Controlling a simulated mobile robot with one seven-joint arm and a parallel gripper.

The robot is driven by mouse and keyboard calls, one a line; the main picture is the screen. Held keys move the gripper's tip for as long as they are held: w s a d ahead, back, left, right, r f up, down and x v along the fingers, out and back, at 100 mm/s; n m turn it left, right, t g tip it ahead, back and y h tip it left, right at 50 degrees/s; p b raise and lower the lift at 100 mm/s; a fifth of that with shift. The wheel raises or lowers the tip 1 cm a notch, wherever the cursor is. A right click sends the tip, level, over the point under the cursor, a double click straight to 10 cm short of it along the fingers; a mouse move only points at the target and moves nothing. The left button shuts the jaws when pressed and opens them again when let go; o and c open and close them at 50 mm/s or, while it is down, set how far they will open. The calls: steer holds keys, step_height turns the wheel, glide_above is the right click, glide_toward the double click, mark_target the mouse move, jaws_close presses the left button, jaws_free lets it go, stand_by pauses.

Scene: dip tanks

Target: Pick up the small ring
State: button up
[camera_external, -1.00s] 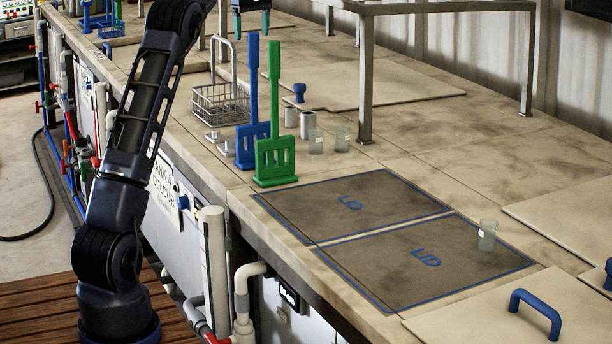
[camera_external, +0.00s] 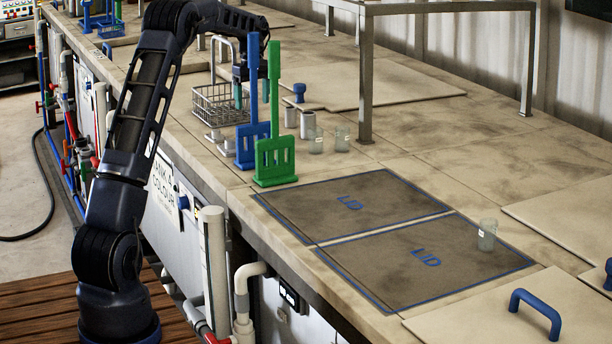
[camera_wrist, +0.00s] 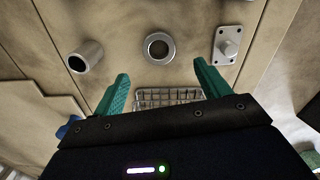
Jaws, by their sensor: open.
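The small ring (camera_wrist: 147,48) shows in the wrist view as a round grey metal piece with a dark hole, lying on the bench just beyond my fingertips, roughly centred between them. I cannot make it out in the external view, where the upright paddles cover that area. My gripper (camera_wrist: 162,71) is open, with teal fingers apart and nothing between them. In the external view my gripper (camera_external: 252,103) points down above the bench, partly behind the blue paddle, close to the wire basket.
The wire basket (camera_wrist: 168,97) is near my fingers. Blue (camera_external: 251,100) and green (camera_external: 274,100) paddles stand tall close by. Glass beakers (camera_external: 342,139) stand right of them.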

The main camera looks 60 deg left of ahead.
steer(key=shift+w+d+f, duration=0.1)
steer(key=shift+d+f, duration=0.05)
steer(key=shift+f, duration=3.7)
steer(key=c, duration=1.1)
steer(key=shift+o, duration=0.2)
steer(key=shift+r, duration=0.1)
